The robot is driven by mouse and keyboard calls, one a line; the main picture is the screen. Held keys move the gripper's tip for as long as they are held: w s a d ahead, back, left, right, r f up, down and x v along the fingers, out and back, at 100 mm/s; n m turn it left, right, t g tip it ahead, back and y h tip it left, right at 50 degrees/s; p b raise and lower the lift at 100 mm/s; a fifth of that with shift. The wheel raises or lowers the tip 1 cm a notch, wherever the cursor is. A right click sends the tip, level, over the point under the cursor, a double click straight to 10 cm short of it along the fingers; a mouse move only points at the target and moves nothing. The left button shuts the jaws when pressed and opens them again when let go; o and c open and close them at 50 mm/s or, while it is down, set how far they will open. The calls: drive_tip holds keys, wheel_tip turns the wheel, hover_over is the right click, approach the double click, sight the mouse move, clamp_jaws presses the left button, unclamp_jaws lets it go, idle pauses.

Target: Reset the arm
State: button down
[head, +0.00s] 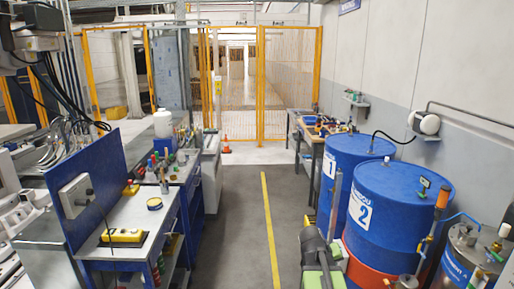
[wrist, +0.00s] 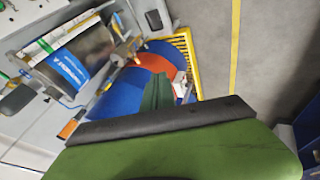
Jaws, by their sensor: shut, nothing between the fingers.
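My gripper (wrist: 158,106) shows in the wrist view as a large green part with a black edge across the bottom and a narrower dark green part just beyond it. It is shut and holds nothing. In the head view my green and black arm (head: 322,262) is at the bottom, right of the yellow floor line and close to the blue drums. The gripper's fingertips cannot be made out there.
Blue drum 1 (head: 352,168) and blue drum 2 (head: 392,215) stand at the right, near a steel tank (head: 468,255). A blue-framed workbench (head: 135,235) is at the left. The grey aisle (head: 241,205) between them is clear up to the yellow mesh fence (head: 235,85).

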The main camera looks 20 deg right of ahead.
drive_tip(key=w+a+f+n+y, duration=0.2)
drive_tip(key=w+a, duration=0.1)
drive_tip(key=a, duration=1.3)
drive_tip(key=s+a+f+n+y, duration=0.1)
drive_tip(key=s+a+y, duration=0.1)
drive_tip(key=a, duration=0.6)
drive_tip(key=s+a+f+g+y, duration=0.1)
drive_tip(key=s+a, duration=0.3)
drive_tip(key=a, duration=0.4)
drive_tip(key=shift+n+g+y, duration=0.3)
drive_tip(key=shift+n+y, duration=0.1)
drive_tip(key=shift+y, duration=0.4)
drive_tip(key=shift+d+f, duration=0.1)
drive_tip(key=shift+d, duration=0.05)
